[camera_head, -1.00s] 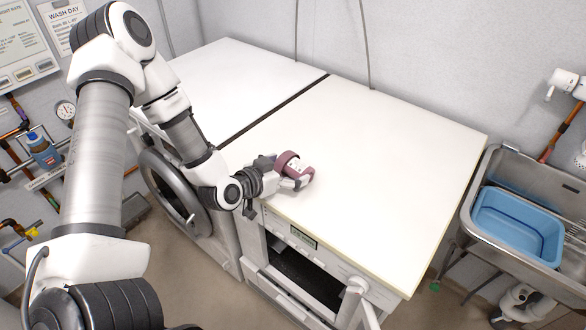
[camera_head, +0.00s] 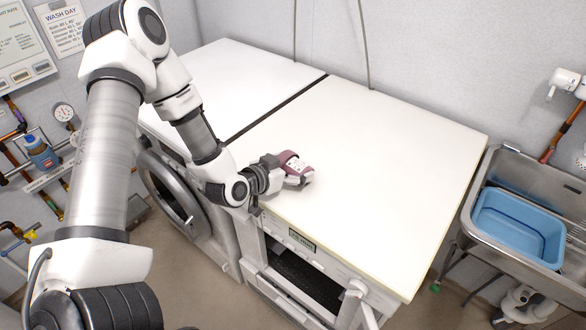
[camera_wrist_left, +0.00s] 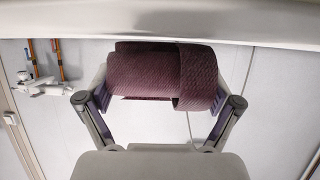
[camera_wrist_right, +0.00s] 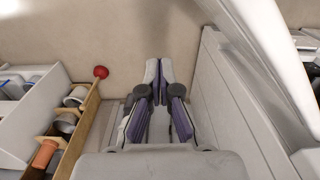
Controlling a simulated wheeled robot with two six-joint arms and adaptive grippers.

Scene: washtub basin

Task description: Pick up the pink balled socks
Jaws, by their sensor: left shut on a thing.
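The pink balled socks (camera_head: 288,157) show as a dusky pink bundle just above or on the white worktop (camera_head: 390,140), near its front edge; I cannot tell whether they touch it. My left gripper (camera_head: 296,172) is shut on them and covers part of them in the head view. In the left wrist view the socks (camera_wrist_left: 150,75), dark maroon and ribbed with a folded band, sit between the two fingers of the left gripper (camera_wrist_left: 160,92). My right gripper (camera_wrist_right: 158,75) shows only in the right wrist view, with its fingers together and nothing between them.
Beneath the worktop are a round-door machine (camera_head: 170,195) and an open-fronted one (camera_head: 305,280). A blue basin (camera_head: 520,225) sits in the steel sink (camera_head: 480,205) at right. A wooden-edged rack (camera_wrist_right: 75,125) of cups stands left of the right gripper. The worktop is otherwise clear.

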